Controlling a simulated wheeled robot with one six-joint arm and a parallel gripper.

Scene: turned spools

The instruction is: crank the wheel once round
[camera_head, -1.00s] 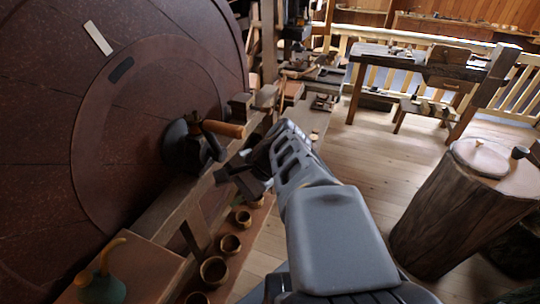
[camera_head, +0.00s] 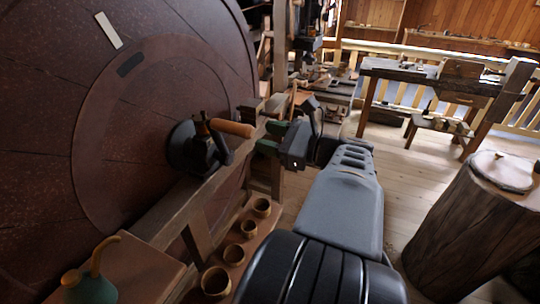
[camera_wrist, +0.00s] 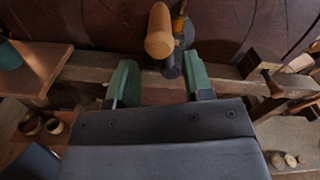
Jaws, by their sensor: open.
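The big dark red-brown wheel (camera_head: 60,130) fills the left of the head view, with a pale mark (camera_head: 108,31) near its upper part. A crank with a wooden handle (camera_head: 233,129) sticks out to the right from a dark hub (camera_head: 190,148). In the wrist view the handle (camera_wrist: 159,32) points toward the camera, just beyond and between my fingers. My gripper (camera_head: 268,141) is just right of and slightly below the handle's end. In the wrist view my gripper (camera_wrist: 158,84) has its two green fingers wide apart with nothing between the tips.
A wooden beam (camera_head: 165,212) runs below the crank. Several small wooden cups (camera_head: 232,254) stand on a low shelf. A green oil can (camera_head: 88,286) is at the lower left. A tree-stump block (camera_head: 470,225) stands at the right; open floor lies behind my arm.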

